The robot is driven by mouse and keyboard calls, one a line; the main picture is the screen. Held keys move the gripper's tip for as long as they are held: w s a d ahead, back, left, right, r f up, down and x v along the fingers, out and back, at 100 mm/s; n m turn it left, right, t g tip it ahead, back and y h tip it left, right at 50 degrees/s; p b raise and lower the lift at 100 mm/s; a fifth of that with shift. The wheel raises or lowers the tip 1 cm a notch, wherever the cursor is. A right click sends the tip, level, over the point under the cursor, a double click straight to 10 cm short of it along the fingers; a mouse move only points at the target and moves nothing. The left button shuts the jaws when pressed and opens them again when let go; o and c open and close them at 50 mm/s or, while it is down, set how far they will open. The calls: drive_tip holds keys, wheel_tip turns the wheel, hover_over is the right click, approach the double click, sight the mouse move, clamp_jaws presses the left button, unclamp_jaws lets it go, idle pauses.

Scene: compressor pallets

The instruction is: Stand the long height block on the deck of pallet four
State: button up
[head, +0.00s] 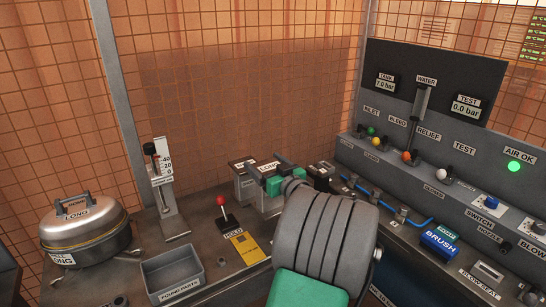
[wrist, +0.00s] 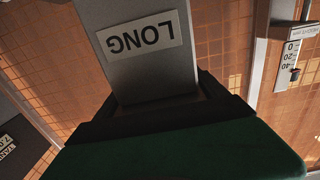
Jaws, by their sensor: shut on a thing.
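In the wrist view my gripper (wrist: 158,108) is shut on the long height block (wrist: 145,70), a grey block with a white LONG label that appears upside down there. Its far end runs out of the top of the picture. Behind it is only the mesh wall, and no deck shows under it. No pallet marked four can be made out in either view.
Left are a domed lid marked LONG (head: 82,220), a height gauge (head: 168,195), a FOUND PARTS tray (head: 173,274) and a red-knobbed HOLD lever (head: 223,212). A control panel (head: 430,140) and BRUSH box (head: 440,241) are right.

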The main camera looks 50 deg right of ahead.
drive_tip(key=shift+w+r, duration=0.1)
drive_tip(key=shift+w, duration=0.1)
drive_tip(key=shift+w+d+f, duration=0.1)
drive_tip(key=shift+w+f, duration=0.05)
drive_tip(key=shift+f, duration=0.8)
drive_tip(key=shift+w+f, duration=0.15)
drive_tip(key=shift+f, duration=0.95)
drive_tip(key=o, duration=1.7)
drive_tip(key=shift+f, duration=0.15)
drive_tip(key=o, duration=0.3)
